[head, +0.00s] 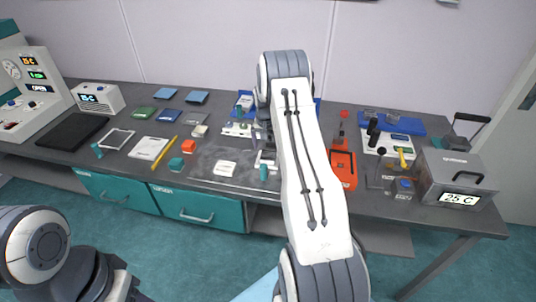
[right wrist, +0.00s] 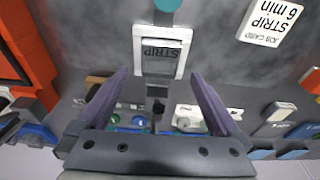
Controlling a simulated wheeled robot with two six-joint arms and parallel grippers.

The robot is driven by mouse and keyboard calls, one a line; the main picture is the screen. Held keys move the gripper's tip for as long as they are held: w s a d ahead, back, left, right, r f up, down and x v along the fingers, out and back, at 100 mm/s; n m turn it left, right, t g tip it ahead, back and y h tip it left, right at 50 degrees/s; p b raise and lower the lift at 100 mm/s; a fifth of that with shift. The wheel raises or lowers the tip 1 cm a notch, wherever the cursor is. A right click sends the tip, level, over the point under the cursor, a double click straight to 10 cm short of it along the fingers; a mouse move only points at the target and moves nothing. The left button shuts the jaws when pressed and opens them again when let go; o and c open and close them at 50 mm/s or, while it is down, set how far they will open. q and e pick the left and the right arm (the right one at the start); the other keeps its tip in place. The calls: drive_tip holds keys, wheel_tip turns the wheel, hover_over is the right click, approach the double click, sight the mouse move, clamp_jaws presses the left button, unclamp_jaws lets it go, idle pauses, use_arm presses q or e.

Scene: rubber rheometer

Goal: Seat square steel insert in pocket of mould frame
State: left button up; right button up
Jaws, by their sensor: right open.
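A pale square frame (right wrist: 138,52), seemingly the mould frame, lies on the dark bench in the right wrist view, with a dark area lettered STRIP inside it. In the head view my right arm partly covers this spot. My right gripper (right wrist: 158,76) is open, with its fingers spread either side of the frame's near edge and nothing visibly held. A small grey block (right wrist: 157,90) shows between the fingers, just outside the frame; I cannot tell if it is the steel insert. My left gripper is not visible; only left arm links show.
A teal cylinder (head: 264,173) stands beside the frame. A white job card (head: 224,169) lies left of it. An orange tray (head: 343,167) is to the right, with a grey 25 C box (head: 457,178) beyond. Several small items crowd the bench behind the frame.

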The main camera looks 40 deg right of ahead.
sight(267, 158)
drive_tip(key=shift+s+a+r+b, duration=0.1)
drive_tip(key=shift+r+b, duration=0.05)
drive_tip(key=shift+r, duration=0.7)
drive_tip(key=shift+s+a+r+b, duration=0.1)
drive_tip(key=shift+a+r+b, duration=0.1)
drive_tip(key=shift+r, duration=0.6)
drive_tip(key=shift+s+a+r+b, duration=0.1)
drive_tip(key=shift+r+b, duration=0.05)
drive_tip(key=shift+r, duration=0.7)
drive_tip(key=shift+d, duration=0.1)
